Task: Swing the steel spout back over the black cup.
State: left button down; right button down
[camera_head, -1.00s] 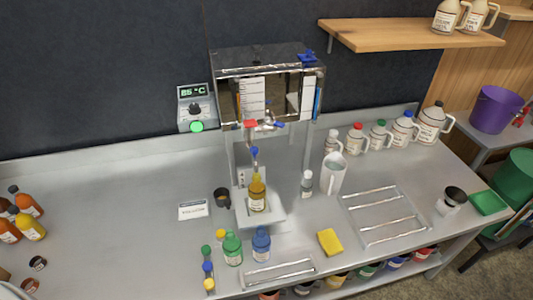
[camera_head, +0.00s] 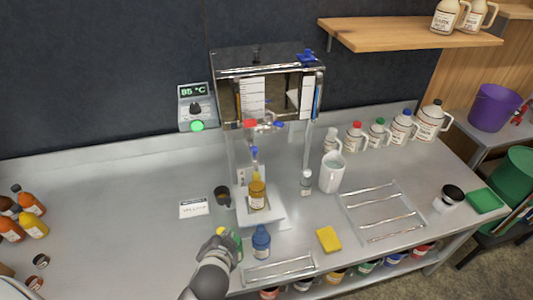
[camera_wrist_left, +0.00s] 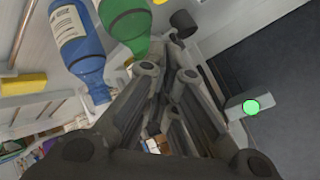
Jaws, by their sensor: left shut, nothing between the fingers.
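The steel spout (camera_head: 254,164) hangs under the shiny evaporator tank (camera_head: 284,92), below its red and blue handles. It points down above the amber bottle (camera_head: 257,196) on the white stand, not above the black cup (camera_head: 222,196); its exact tip is hard to make out. The cup stands on the counter just left of the stand, and a dark cup also shows past my fingers in the left wrist view (camera_wrist_left: 184,24). My right gripper is out of view.
A green bottle (camera_wrist_left: 126,24) and a blue bottle (camera_head: 261,243) stand close by my left gripper. A white label card (camera_head: 193,208) lies left of the cup. A yellow sponge (camera_head: 328,239) and wire rack (camera_head: 384,212) lie right. The counter's left middle is clear.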

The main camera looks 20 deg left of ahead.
aim_at(252, 150)
pick_arm(q)
jog(key=w+d+r+m+t+h, duration=0.2)
jog(key=w+d+r+m+t, duration=0.6)
jog(key=w+r+m, duration=0.3)
notch_tip(252, 150, up, 2)
jog(key=shift+w+d+r+t+h, duration=0.15)
jog(key=shift+w+d+t+h, duration=0.2)
jog(key=shift+w+d, duration=0.65)
jog(key=shift+w+a, duration=0.25)
jog(key=shift+a, duration=0.1)
jog(key=w+a+p, duration=0.2)
jog(key=w+a, duration=0.2)
jog(key=w, duration=0.4)
jog(key=shift+w+a+p, duration=0.15)
jog(key=shift+w+p, duration=0.1)
jog(key=shift+p, duration=0.15)
